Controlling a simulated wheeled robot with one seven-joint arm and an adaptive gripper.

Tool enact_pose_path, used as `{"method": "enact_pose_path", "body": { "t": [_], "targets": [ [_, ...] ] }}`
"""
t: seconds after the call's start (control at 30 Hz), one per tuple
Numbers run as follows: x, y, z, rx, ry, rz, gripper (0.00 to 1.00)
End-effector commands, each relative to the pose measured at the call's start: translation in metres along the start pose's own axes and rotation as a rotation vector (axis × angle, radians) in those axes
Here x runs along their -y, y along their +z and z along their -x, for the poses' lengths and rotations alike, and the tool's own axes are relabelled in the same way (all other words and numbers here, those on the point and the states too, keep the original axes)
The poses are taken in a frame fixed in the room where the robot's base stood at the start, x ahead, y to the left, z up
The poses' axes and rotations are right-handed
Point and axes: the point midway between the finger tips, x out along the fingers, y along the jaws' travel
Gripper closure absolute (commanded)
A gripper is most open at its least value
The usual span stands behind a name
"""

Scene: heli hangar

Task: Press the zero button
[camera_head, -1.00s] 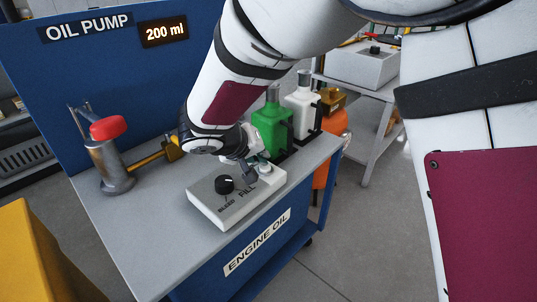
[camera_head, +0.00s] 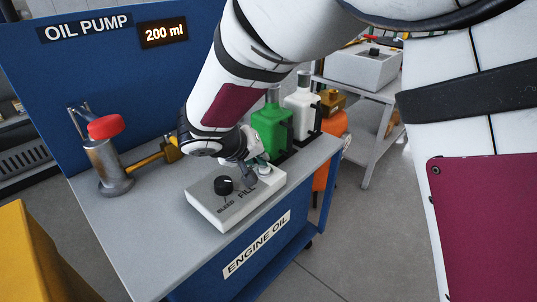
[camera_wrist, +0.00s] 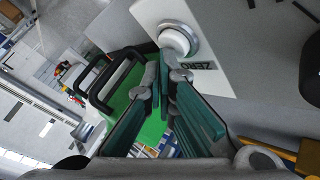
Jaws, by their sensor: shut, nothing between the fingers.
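The zero button (camera_wrist: 174,42) is a round white button in a pale ring on the control box, with a "ZERO" label (camera_wrist: 196,66) beside it in the wrist view. My gripper (camera_wrist: 167,72) is shut and empty; its tips show just beside the button and label. I cannot tell whether they touch the button. In the head view my gripper (camera_head: 262,167) is at the right end of the grey control box (camera_head: 232,209), and the button is hard to make out there. The pump display (camera_head: 163,32) reads "200 ml".
A black knob (camera_head: 223,185) stands on the box, marked "BLEED" and "FILL". Green (camera_head: 271,128) and white (camera_head: 303,103) bottles stand close behind my gripper. A red-capped metal cylinder (camera_head: 109,160) is at left. The cart top (camera_head: 130,225) in front is clear.

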Motion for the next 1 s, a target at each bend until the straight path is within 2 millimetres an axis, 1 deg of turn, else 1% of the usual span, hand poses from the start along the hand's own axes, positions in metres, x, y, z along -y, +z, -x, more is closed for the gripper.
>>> {"method": "enact_pose_path", "body": {
  "t": [0.7,1.0],
  "targets": [
    [0.0014,0.002,-0.0022,0.002,0.0,0.0,1.0],
    [-0.0046,-0.0041,0.0062,0.001,0.0,-0.001,1.0]
  ]
}}
